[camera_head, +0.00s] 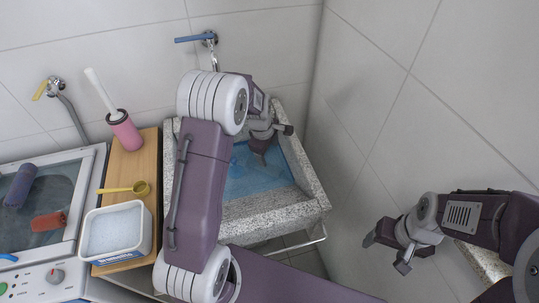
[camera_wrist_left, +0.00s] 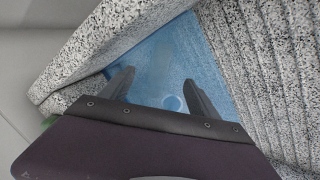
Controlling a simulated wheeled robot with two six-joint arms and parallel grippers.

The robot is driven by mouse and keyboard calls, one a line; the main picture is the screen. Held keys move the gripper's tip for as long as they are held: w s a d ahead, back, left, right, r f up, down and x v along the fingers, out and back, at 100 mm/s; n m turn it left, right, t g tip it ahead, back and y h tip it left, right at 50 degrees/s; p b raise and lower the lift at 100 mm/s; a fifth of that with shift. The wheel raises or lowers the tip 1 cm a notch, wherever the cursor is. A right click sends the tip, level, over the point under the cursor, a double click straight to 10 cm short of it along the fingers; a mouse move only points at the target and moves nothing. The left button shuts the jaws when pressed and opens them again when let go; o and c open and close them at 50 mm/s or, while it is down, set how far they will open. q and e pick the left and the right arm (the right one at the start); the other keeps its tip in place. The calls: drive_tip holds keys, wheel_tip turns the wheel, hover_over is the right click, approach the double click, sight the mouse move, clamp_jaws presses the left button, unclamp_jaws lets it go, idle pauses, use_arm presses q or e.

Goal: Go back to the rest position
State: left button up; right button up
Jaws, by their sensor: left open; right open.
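My left gripper (camera_head: 274,146) is over the stone sink (camera_head: 245,222) at the back, its arm reaching across the sink's left side. In the left wrist view the two dark fingers of this gripper (camera_wrist_left: 159,80) are apart with nothing between them. They point at the blue sink bottom, where a round drain (camera_wrist_left: 173,103) shows. My right gripper (camera_head: 386,254) is at the lower right, in front of the tiled wall. Its fingers are spread and it looks empty.
A wooden board (camera_head: 148,172) left of the sink holds a pink brush holder (camera_head: 125,133), a yellow scoop (camera_head: 138,188) and a white tub (camera_head: 146,246). A washing machine (camera_head: 90,185) stands further left. A blue-handled tap (camera_head: 195,38) is above the sink. The right wall is close to the sink.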

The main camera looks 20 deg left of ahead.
idle(0.4)
use_arm(q)
wheel_tip(320, 180, up, 8)
drive_tip(key=d+p, duration=0.2)
drive_tip(key=p, duration=0.1)
drive_tip(key=s+d+r+m+p, duration=0.25)
drive_tip(key=s+r+m, duration=0.25)
drive_tip(key=s, duration=0.5)
drive_tip(key=s+f+m+g, duration=0.1)
drive_tip(key=s+f+m, duration=0.3)
drive_tip(key=s+m, duration=0.7)
drive_tip(key=shift+s+a+g, duration=0.2)
drive_tip(key=shift+g, duration=0.1)
drive_tip(key=shift+s+r, duration=0.1)
